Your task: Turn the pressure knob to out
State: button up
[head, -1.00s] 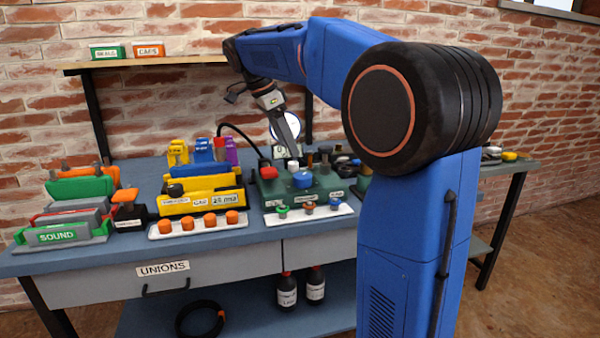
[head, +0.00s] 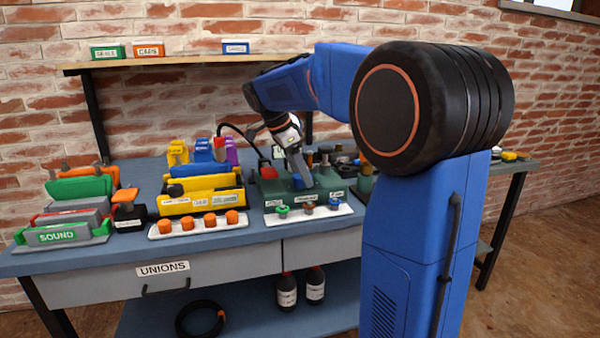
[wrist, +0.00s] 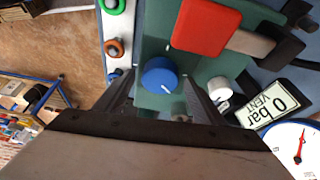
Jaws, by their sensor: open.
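The blue round knob (wrist: 160,75) with a white pointer line sits on the green test unit (wrist: 150,104) in the wrist view. My gripper (wrist: 168,92) is open, and its two fingers point at the unit with the knob just beyond and between their tips. I cannot tell whether they touch it. In the head view my gripper (head: 303,180) hangs over the green test unit (head: 270,188) and hides the knob. A gauge (wrist: 298,148) with a red needle and a display (wrist: 268,104) reading "0 bar VENT" show in the wrist view.
A red block-shaped handle (wrist: 204,25) and a small white knob (wrist: 219,88) stand close to the blue knob. A white strip with green, orange and blue fittings (head: 308,212) lies in front of the unit. A yellow case (head: 200,200) stands to its left.

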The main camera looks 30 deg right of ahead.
jog(key=c, duration=1.1)
jog(key=shift+o, duration=0.2)
